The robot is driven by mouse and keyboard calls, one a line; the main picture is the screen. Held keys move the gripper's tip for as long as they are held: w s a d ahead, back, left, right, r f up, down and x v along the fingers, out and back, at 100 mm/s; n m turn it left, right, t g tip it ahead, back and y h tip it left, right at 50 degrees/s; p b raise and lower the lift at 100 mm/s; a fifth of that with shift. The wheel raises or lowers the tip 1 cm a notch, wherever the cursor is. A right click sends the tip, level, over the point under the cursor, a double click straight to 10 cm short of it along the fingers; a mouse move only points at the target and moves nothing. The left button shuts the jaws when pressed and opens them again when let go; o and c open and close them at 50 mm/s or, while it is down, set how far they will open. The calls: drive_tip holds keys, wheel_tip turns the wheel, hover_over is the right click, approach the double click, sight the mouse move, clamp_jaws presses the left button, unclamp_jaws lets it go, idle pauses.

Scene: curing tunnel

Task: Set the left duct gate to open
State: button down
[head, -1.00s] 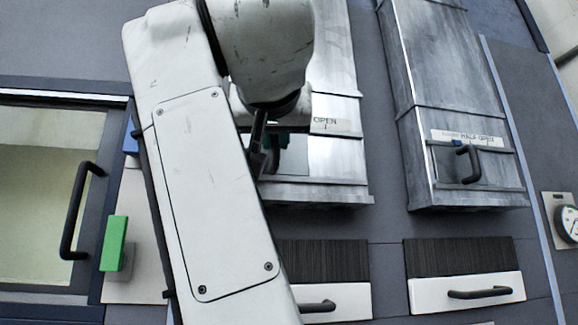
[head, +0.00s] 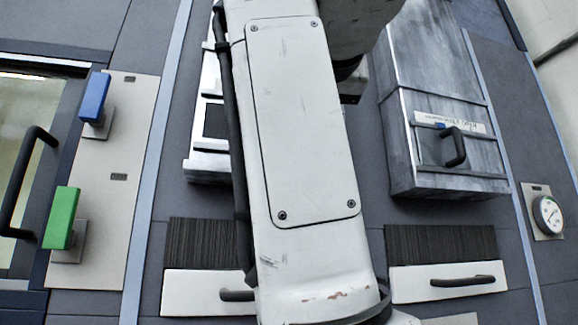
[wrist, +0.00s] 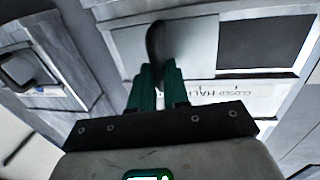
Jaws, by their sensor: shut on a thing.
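The left duct (head: 207,165) is mostly hidden behind my arm in the head view. In the wrist view its gate plate (wrist: 192,52) is pale metal and has a dark upright handle (wrist: 155,42). My gripper (wrist: 158,78), with green fingers, is shut on this handle. A dark opening (wrist: 265,42) shows beside the plate, on the picture's right. Upside-down lettering on the label strip (wrist: 232,92) reads closed and half; my fingers hide part of the strip. My gripper is hidden in the head view.
The right duct (head: 440,105) has its own handle (head: 453,147). Two drawers with dark handles (head: 463,281) sit below. A blue switch (head: 95,97), a green switch (head: 61,217) and a door handle (head: 22,180) are at left; a gauge (head: 547,215) at right.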

drive_tip(key=shift+w+d+r, duration=0.1)
drive_tip(key=shift+w+d, duration=0.05)
drive_tip(key=shift+d, duration=0.35)
drive_tip(key=c, duration=1.1)
unclamp_jaws()
drive_tip(key=shift+d, duration=0.2)
drive_tip(key=shift+c, duration=0.2)
drive_tip(key=shift+a, duration=0.1)
drive_tip(key=s+b, duration=0.1)
drive_tip(key=s, duration=0.2)
drive_tip(key=s+b, duration=0.1)
drive_tip(key=s, duration=0.3)
drive_tip(key=s+d+b, duration=0.1)
drive_tip(key=s+b, duration=0.1)
drive_tip(key=s, duration=0.1)
drive_tip(key=shift+s, duration=0.35)
